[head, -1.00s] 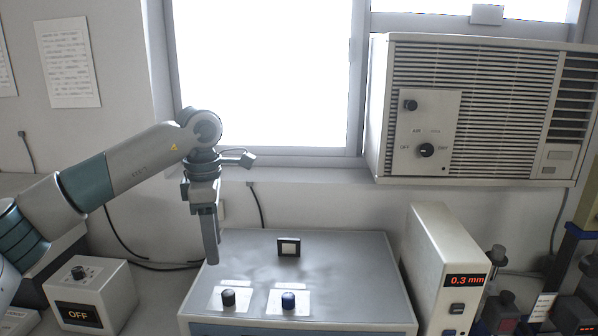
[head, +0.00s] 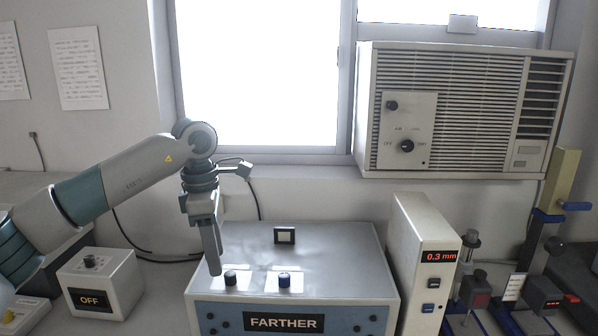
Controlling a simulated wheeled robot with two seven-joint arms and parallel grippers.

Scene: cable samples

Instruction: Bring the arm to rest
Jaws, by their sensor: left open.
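My left arm comes in from the left. Its gripper (head: 213,262) points down above the left part of the grey-topped box (head: 335,245), whose front label reads FARTHER. The fingers overlap each other from this angle, so the gap between them hardly shows; nothing is seen held in them. The fingertips appear close to a dark knob (head: 230,278) on the box top; I cannot tell whether they touch it. A blue knob (head: 284,280) stands to its right. My right gripper is not in view.
A small box reading OFF (head: 112,275) stands at left. A tall unit reading 0.3 mm (head: 425,262) stands right of the box, with blue-footed stands (head: 540,225) beyond. Open air lies above the box.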

